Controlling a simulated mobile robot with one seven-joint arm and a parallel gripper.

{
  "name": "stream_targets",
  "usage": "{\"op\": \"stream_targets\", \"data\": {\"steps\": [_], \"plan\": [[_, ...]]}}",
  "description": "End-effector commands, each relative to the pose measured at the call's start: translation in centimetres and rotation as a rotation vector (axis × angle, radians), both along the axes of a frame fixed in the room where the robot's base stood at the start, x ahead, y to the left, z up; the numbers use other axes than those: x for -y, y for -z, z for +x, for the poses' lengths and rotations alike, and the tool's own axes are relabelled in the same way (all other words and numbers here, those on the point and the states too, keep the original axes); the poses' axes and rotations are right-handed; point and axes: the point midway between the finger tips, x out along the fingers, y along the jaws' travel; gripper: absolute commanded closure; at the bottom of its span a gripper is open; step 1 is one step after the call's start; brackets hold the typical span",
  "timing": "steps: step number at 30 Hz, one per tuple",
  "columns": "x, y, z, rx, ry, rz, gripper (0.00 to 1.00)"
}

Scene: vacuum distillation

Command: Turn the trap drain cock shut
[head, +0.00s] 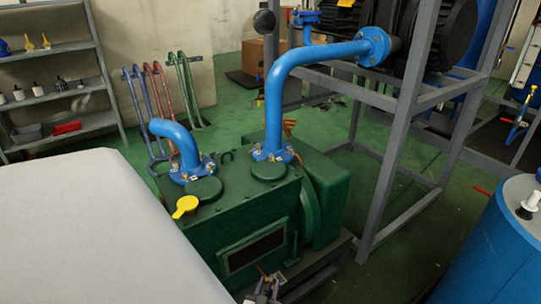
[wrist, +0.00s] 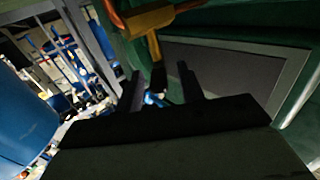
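A brass-coloured cock (wrist: 150,20) with a stem pointing down shows at the top of the wrist view, in front of the green pump. The lower stem of the cock appears between or just beyond the fingertips; contact cannot be told. In the head view my gripper (head: 262,287) is at the bottom edge, low by the front of the green pump (head: 235,225). The cock is too small there to make out clearly.
Blue pipes (head: 275,100) rise from the pump, which has a yellow cap (head: 185,206) on top. A grey steel frame (head: 392,150) stands behind to the right. A blue drum (head: 495,250) is at the right edge. Green floor (head: 420,225) is clear between frame and drum.

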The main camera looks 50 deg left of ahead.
Motion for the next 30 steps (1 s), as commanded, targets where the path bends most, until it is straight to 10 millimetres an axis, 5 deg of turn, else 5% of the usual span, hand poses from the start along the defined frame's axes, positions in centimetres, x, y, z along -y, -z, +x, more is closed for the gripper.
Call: {"op": "stream_targets", "data": {"steps": [5, 14, 30], "plan": [[-0.01, -0.02, 0.01, 0.0, 0.0, 0.0, 0.63], [0.0, -0.01, 0.01, 0.0, 0.0, 0.0, 1.0], [-0.8, -0.22, -0.28, 0.002, 0.156, 0.001, 1.0]]}}
